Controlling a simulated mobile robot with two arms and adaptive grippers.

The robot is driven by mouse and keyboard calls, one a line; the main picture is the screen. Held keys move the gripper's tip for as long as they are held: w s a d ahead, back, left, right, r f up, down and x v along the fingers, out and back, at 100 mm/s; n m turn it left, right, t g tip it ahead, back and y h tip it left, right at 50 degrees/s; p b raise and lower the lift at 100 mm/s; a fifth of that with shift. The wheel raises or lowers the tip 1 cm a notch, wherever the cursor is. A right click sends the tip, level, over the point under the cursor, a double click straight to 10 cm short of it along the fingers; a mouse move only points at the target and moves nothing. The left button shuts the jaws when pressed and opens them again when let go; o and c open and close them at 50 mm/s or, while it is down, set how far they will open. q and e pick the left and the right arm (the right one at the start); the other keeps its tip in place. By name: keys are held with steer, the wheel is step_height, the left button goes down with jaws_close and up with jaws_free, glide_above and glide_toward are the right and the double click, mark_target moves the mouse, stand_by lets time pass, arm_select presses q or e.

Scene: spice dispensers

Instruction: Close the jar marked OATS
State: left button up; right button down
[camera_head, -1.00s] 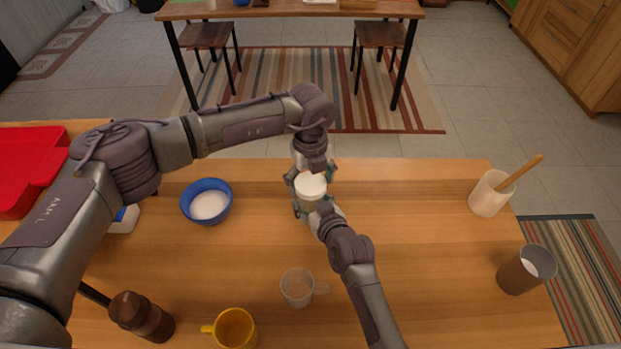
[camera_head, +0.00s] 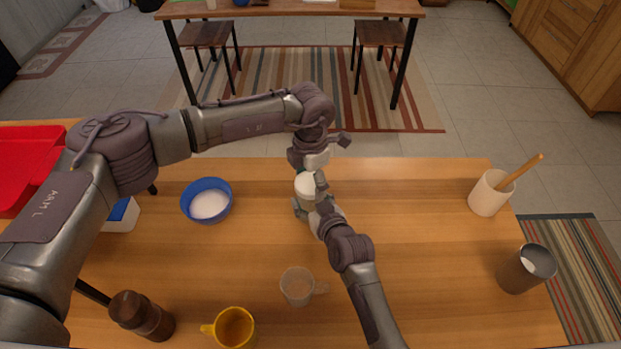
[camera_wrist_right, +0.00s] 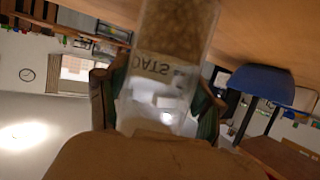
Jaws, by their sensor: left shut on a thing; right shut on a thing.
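The jar marked OATS (camera_wrist_right: 180,30) fills the middle of the right wrist view, its label upside down there and its brown contents showing through the clear wall. In the head view its white lid (camera_head: 306,187) sits at the top of the jar, near the table's middle. My right gripper (camera_head: 309,207) is shut on the jar's body, with a finger on either side in the right wrist view (camera_wrist_right: 158,105). My left gripper (camera_head: 313,178) is at the lid from behind and above, shut on it; its fingertips are partly hidden. I cannot tell how tightly the lid sits.
A blue bowl (camera_head: 207,201) of white stuff stands left of the jar. A clear cup (camera_head: 297,287), yellow mug (camera_head: 234,328) and brown grinder (camera_head: 141,316) are nearer. A white crock (camera_head: 489,194) and grey canister (camera_head: 526,268) stand right.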

arm_select(q)
steer(key=m, duration=1.1)
steer(key=shift+m, duration=0.3)
steer(key=o, duration=1.3)
steer(key=shift+r, duration=2.25)
steer(key=shift+c, duration=0.2)
